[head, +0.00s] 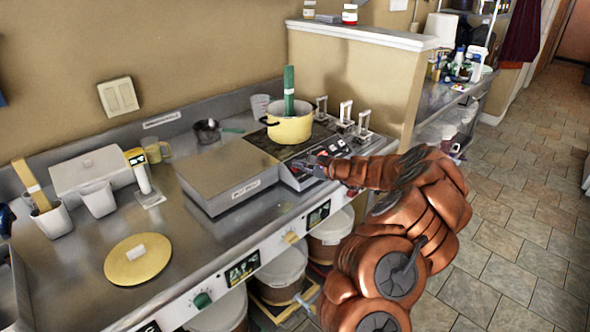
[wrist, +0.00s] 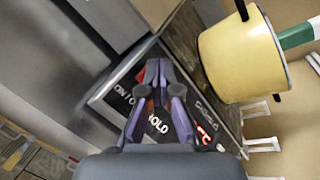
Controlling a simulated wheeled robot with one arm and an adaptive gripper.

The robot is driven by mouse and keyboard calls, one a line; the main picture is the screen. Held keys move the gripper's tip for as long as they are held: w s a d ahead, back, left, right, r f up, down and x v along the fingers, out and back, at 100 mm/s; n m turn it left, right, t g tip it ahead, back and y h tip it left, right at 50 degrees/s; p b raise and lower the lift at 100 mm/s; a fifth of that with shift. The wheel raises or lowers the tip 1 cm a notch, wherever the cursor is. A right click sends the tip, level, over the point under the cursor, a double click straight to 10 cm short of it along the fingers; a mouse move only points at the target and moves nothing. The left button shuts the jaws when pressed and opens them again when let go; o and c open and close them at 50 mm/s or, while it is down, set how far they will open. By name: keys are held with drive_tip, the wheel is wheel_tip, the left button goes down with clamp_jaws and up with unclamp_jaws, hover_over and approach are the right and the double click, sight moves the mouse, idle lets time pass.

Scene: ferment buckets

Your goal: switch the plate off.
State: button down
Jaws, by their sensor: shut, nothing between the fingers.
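The plate (head: 262,146) is a dark flat hot plate on the steel counter, with a yellow pot (head: 290,125) standing on it and a green-handled tool upright in the pot. Its sloped front control panel (head: 297,176) carries red marks. In the wrist view the panel (wrist: 110,93) shows the lettering "ON/O" and "HOLD", partly hidden by my fingers. My gripper (head: 318,162) is shut and empty at the panel. In the wrist view its fingertips (wrist: 158,66) lie over the panel beside a red part (wrist: 141,76); I cannot tell whether they touch it.
A steel box (head: 228,175) stands just left of the plate. Small clamp-like stands (head: 345,115) are to its right, near the low wall. A yellow lid (head: 137,259) lies on the front left counter. Buckets (head: 275,275) stand under the counter edge.

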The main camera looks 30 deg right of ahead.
drive_tip(key=shift+s+r, duration=0.25)
drive_tip(key=shift+r, duration=0.3)
drive_tip(key=s+r+p, duration=0.2)
drive_tip(key=r, duration=0.1)
drive_tip(key=r+p, duration=0.1)
drive_tip(key=r, duration=0.1)
drive_tip(key=shift+s+d+r, duration=0.1)
drive_tip(key=shift+s+d, duration=0.3)
idle(0.7)
